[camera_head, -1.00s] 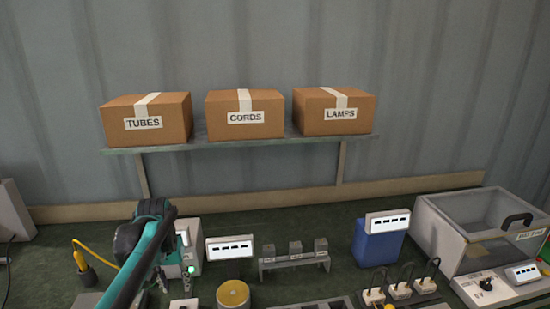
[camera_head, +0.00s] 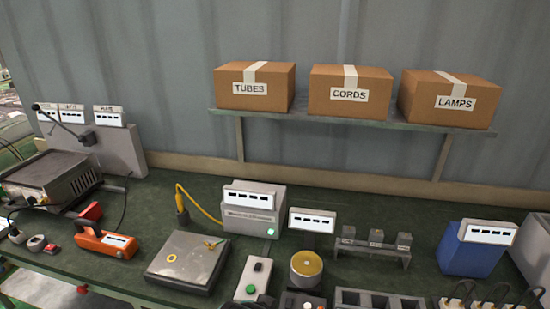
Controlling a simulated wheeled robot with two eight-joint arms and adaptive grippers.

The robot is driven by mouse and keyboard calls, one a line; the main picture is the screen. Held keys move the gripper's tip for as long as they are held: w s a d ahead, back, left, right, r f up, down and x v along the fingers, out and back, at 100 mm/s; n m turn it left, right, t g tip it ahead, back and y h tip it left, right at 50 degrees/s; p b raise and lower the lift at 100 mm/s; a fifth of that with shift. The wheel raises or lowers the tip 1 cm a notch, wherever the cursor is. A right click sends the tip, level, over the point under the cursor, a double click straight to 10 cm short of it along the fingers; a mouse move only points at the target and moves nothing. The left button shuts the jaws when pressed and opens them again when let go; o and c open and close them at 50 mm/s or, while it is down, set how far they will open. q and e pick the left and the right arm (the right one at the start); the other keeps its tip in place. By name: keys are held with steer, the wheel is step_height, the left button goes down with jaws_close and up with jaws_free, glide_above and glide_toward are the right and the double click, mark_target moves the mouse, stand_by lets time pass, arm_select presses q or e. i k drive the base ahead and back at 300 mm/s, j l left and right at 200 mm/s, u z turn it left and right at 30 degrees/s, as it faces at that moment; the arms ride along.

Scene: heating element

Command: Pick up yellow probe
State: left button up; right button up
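The yellow probe (camera_head: 182,213) stands upright on the green bench, with a dark lower part and a yellow top. Its yellow cable (camera_head: 204,207) arches over to the grey device (camera_head: 253,212) on its right. The device has a white label and a lit green spot. Neither of my grippers shows in the head view.
A flat grey plate unit (camera_head: 188,262) lies in front of the probe. An orange handheld tool (camera_head: 105,241) is to the left. A control box (camera_head: 254,278) with a green button stands at the front. A shelf (camera_head: 300,116) with labelled boxes hangs above.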

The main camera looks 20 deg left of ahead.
mark_target(179, 198)
steer(key=u, duration=1.65)
